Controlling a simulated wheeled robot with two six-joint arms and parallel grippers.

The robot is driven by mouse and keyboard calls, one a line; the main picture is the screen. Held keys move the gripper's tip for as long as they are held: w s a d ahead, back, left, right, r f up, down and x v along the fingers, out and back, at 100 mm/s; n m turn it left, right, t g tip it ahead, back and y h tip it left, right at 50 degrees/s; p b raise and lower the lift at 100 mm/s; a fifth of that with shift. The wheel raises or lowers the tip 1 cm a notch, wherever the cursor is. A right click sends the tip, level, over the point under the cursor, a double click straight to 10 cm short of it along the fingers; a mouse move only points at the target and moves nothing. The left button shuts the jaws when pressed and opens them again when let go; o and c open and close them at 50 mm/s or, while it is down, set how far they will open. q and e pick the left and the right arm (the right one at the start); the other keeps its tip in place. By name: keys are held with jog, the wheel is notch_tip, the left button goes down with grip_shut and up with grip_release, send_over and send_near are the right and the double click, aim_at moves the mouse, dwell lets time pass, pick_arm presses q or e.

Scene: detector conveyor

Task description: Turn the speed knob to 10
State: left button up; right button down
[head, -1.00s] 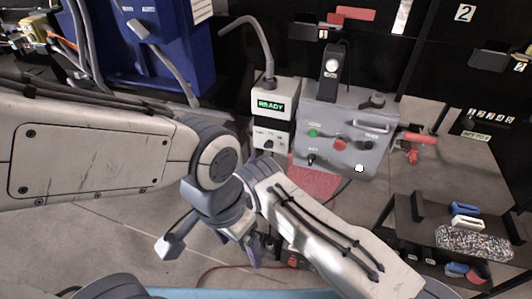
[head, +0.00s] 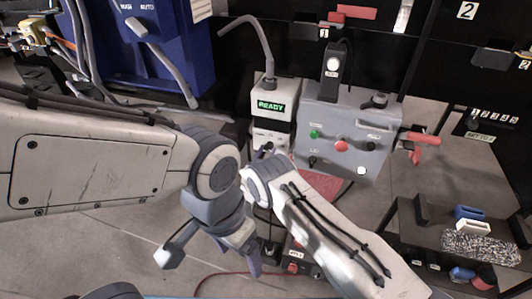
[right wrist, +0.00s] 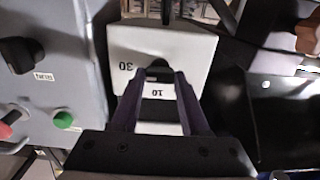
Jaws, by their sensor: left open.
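The speed knob (right wrist: 158,68) is a small dark knob on the white face of a control box (right wrist: 205,45). Labels "30" and "10" show upside down beside it in the right wrist view. In the head view, the box (head: 285,92) has a green READY display. My right gripper (right wrist: 160,80) has its two fingers apart, with their tips at either side of the knob; whether they touch it I cannot tell. My right wrist hides most of the gripper in the head view. My left gripper (head: 246,250) is open and empty, low in front of the box.
A grey panel (head: 335,110) with green and red buttons, dark knobs and a handle stands right of the box. A blue cabinet (head: 165,40) is at the back left. A dark rack (head: 415,225) with blue and white parts is at the right.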

jog(key=n+b, duration=0.7)
jog(key=n, duration=1)
jog(key=shift+f+n+b, duration=0.15)
jog(key=shift+n+b, duration=0.25)
dwell(0.6)
jog(key=shift+c, duration=2)
grip_release()
